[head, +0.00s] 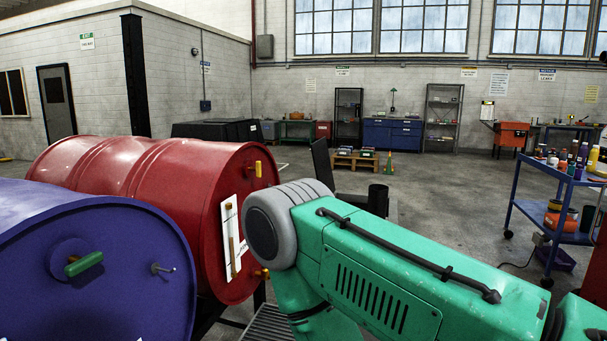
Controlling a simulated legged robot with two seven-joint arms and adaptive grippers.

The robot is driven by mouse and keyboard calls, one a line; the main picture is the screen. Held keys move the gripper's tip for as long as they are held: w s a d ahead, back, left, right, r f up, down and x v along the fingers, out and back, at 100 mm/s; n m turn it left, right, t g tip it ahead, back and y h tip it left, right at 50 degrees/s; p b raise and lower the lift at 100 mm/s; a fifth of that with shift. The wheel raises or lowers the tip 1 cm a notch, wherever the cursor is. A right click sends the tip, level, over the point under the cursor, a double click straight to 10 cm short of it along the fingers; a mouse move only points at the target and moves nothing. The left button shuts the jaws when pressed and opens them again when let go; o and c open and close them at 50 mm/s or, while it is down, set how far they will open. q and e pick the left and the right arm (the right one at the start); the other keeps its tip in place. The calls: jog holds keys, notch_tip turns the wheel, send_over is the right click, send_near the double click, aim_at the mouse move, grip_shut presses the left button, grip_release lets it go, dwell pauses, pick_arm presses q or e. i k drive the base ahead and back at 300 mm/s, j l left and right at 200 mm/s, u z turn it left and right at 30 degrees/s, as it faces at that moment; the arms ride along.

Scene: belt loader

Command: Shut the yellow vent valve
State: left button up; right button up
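A red drum (145,190) lies on its side at the left, its flat end facing right. A small yellow valve handle (258,168), upright, sticks out near the top of that end. A second, orange-yellow fitting (262,274) shows low on the same end, partly behind a large green arm-like body (385,275). I cannot tell from this view which turn position the yellow handle is in. Neither of my grippers is in view.
A white level gauge (229,240) is on the red drum's end. A blue-purple drum (110,300) with a green handle (84,264) lies in front at left. A blue cart (550,205) with bottles stands at right. Open floor (440,190) lies beyond.

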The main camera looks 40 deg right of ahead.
aim_at(258, 168)
jog(key=z, duration=1.05)
jog(key=i+l+u, duration=0.2)
jog(key=i+l, duration=0.15)
jog(key=l, duration=0.3)
jog(key=i+l+u, duration=0.1)
jog(key=i+l, duration=0.25)
jog(key=l, duration=0.35)
jog(key=i+l+u, duration=0.15)
jog(key=l, duration=0.15)
jog(key=i+l+u, duration=0.1)
jog(key=l, duration=0.3)
jog(key=i+l+u, duration=0.1)
jog(key=l, duration=0.25)
jog(key=i, duration=0.1)
